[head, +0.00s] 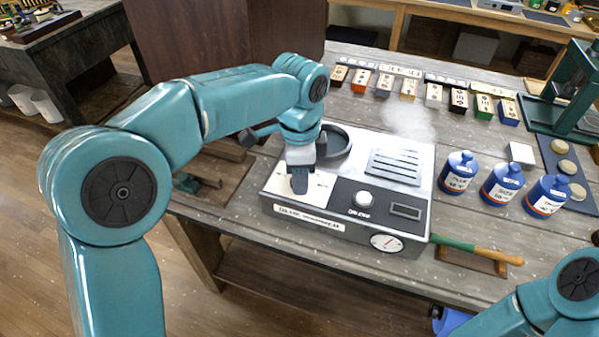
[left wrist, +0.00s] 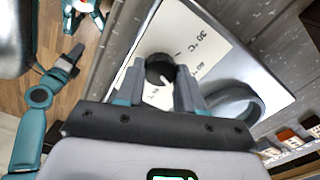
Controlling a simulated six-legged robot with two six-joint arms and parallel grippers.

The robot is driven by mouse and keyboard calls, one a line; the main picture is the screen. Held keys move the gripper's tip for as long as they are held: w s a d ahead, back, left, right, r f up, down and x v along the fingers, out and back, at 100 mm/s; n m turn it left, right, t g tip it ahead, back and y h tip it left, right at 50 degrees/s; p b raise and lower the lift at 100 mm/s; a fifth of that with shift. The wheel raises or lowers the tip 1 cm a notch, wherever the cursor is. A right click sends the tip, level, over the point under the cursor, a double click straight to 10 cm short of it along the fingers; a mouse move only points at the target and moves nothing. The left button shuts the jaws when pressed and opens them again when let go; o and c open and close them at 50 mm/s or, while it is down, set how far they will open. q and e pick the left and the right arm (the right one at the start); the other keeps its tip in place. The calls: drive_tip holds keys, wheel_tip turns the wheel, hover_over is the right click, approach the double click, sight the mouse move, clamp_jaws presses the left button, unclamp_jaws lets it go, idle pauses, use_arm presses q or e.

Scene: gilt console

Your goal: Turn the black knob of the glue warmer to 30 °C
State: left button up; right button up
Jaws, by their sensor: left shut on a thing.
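The glue warmer (head: 330,222) is a pale metal box on the grey wooden bench, with a round ring-shaped opening on top. Its black knob (left wrist: 158,68) shows in the left wrist view on a white dial plate (left wrist: 199,20). A "30 °C" label (left wrist: 207,38) is printed up and right of the knob; other print beside it is too small to read surely. My left gripper (head: 299,188) points down over the plate and hides the knob in the head view. In the left wrist view its fingers (left wrist: 160,84) are shut on the knob. The knob's exact pointer setting is unclear.
A white knob (head: 362,198) and a round gauge (head: 386,242) sit on the warmer's right side. Several blue bottles (head: 501,183) stand to its right. A green-and-orange handled tool (head: 476,249) lies at the front right. Labelled blocks (head: 408,88) line the back.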

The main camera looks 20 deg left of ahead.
use_arm(q)
drive_tip(key=shift+r, duration=0.1)
drive_tip(key=n+p, duration=0.1)
drive_tip(key=n, duration=0.2)
drive_tip(key=shift+a+r+n, duration=0.1)
drive_tip(key=shift+n, duration=0.2)
drive_tip(key=n+p, duration=0.1)
drive_tip(key=n, duration=0.3)
drive_tip(key=shift+w, duration=0.1)
drive_tip(key=n, duration=0.5)
drive_tip(key=shift+p, duration=0.35)
drive_tip(key=n, duration=0.5)
drive_tip(key=shift+n, duration=0.3)
drive_tip(key=o, duration=0.7)
drive_tip(key=shift+c, duration=0.2)
drive_tip(key=o, duration=0.4)
